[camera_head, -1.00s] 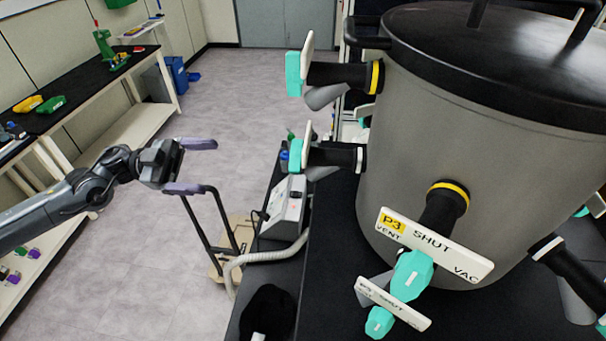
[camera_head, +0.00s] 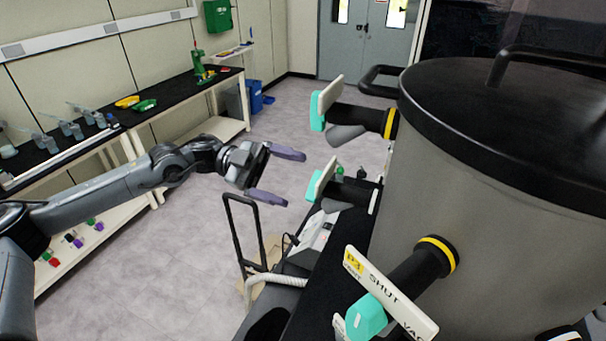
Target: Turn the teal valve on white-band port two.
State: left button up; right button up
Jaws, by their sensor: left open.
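The grey drum (camera_head: 480,190) has several ports with teal valves and white plates. On its left side, a lower port (camera_head: 345,191) with a white band (camera_head: 374,201) carries a teal valve (camera_head: 314,186) and a plate seen edge-on; its number cannot be read. Above it is a yellow-band port (camera_head: 391,123) with a teal valve (camera_head: 317,112). A front yellow-band port (camera_head: 437,256) has a plate (camera_head: 385,290) reading SHUT and a teal valve (camera_head: 366,317). My left gripper (camera_head: 294,178) is open and empty, left of the white-band port's valve and apparently apart from it. My right gripper is not in view.
A black-handled cart (camera_head: 236,235) stands below my left gripper. A grey device (camera_head: 312,240) and a pale hose (camera_head: 272,279) sit beside the drum. A side bench (camera_head: 165,105) runs along the left wall. Bare floor (camera_head: 190,265) lies between.

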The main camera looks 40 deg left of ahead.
aim_at(310, 185)
pick_arm(q)
jog(key=shift+p+x, duration=0.6)
jog(key=shift+x, duration=1.55)
jog(key=shift+c, duration=0.4)
jog(key=c, duration=1)
